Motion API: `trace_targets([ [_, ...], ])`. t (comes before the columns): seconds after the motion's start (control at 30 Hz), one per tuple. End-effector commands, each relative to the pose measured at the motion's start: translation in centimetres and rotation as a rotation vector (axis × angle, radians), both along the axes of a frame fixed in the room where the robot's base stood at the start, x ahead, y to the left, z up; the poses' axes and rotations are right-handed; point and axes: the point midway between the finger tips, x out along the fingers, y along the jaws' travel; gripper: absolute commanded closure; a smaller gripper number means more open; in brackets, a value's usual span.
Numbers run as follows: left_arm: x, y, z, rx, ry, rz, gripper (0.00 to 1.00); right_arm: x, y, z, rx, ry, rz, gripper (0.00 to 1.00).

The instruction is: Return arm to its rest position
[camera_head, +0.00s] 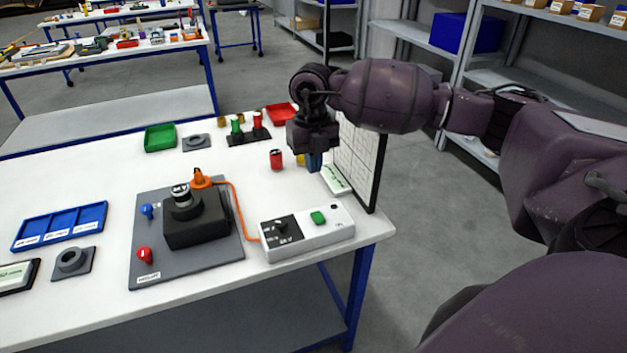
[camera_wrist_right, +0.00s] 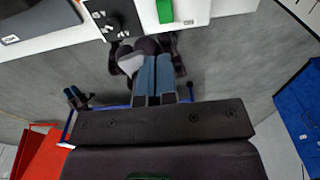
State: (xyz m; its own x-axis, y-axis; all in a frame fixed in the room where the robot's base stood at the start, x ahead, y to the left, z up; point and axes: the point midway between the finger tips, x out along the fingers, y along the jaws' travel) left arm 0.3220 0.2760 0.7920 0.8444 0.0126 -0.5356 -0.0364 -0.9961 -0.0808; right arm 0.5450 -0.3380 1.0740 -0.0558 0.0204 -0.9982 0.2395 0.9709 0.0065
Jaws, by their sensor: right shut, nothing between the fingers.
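My right arm comes in from the right in the head view. Its gripper (camera_head: 314,162) hangs, fingers down, above the right part of the white table (camera_head: 110,215), in front of an upright white gridded panel (camera_head: 358,160). In the right wrist view its two blue fingers (camera_wrist_right: 155,82) lie together, shut, with nothing between them. My left gripper does not show in the head view.
A grey control box (camera_head: 308,235) with a green button stands near the table's right corner. A grey plate holds a black block (camera_head: 196,228) with an orange cable. A red cylinder (camera_head: 276,159) and a green tray (camera_head: 160,138) stand farther back. Right of the table is open floor.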

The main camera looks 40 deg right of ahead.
Motion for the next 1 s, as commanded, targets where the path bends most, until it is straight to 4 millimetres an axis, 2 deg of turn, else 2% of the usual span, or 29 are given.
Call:
trace_targets([
  [0.2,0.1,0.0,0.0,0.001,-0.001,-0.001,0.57,0.1,0.0,1.2,-0.001,0.0,-0.001,1.0],
  [0.77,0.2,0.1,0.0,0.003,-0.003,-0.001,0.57,0.1,0.0,1.2,0.002,0.0,0.001,1.0],
  [0.87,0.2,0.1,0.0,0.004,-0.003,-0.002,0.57,-0.1,1.1,0.6,0.049,-0.003,0.019,1.0],
  [0.97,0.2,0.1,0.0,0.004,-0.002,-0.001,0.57,-0.7,4.0,-0.8,0.176,-0.012,0.058,1.0],
  [1.0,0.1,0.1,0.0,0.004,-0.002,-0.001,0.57,-1.1,5.7,-1.5,0.251,-0.019,0.079,1.0],
])
